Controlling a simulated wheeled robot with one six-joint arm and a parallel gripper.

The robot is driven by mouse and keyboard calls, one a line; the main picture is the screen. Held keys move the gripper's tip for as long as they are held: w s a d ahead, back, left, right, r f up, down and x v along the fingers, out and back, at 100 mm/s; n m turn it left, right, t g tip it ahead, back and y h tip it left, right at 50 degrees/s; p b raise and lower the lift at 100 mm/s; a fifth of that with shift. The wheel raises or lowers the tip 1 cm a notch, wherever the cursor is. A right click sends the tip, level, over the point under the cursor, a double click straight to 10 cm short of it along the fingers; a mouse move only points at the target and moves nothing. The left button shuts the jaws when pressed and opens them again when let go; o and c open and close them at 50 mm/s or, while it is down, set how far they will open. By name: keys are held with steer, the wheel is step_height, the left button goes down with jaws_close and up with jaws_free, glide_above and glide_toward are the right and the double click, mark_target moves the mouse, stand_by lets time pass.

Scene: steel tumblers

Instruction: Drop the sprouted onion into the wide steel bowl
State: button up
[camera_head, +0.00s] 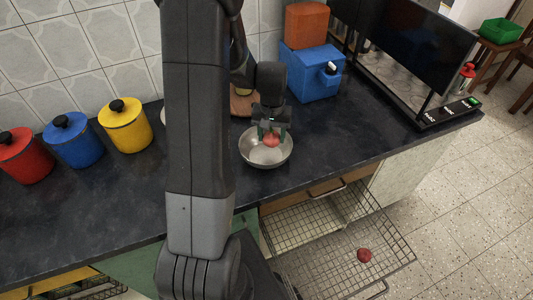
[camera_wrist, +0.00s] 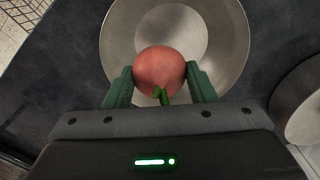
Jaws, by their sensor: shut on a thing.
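The sprouted onion (camera_wrist: 160,69) is reddish and round with a green sprout pointing toward the gripper body. My gripper (camera_wrist: 161,88) is shut on it, with one green finger on each side. The onion also shows in the head view (camera_head: 271,139), below my gripper (camera_head: 271,132). The wide steel bowl (camera_head: 254,159) stands on the dark counter, and the onion is over its opening. In the wrist view the bowl (camera_wrist: 118,40) spreads behind the onion. I cannot tell the exact height between the onion and the bowl floor.
Red (camera_head: 25,156), blue (camera_head: 74,139) and yellow (camera_head: 125,125) canisters stand at the left. Another red onion-like item (camera_head: 364,255) lies in the pulled-out wire basket (camera_head: 330,228). Another metal vessel (camera_wrist: 300,100) shows at right.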

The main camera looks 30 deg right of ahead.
steer(key=shift+f, duration=0.15)
steer(key=o, duration=1.1)
step_height(320, 180, up, 14)
steer(key=shift+f+b, duration=0.1)
steer(key=shift+b, duration=0.3)
steer(key=shift+f, duration=0.1)
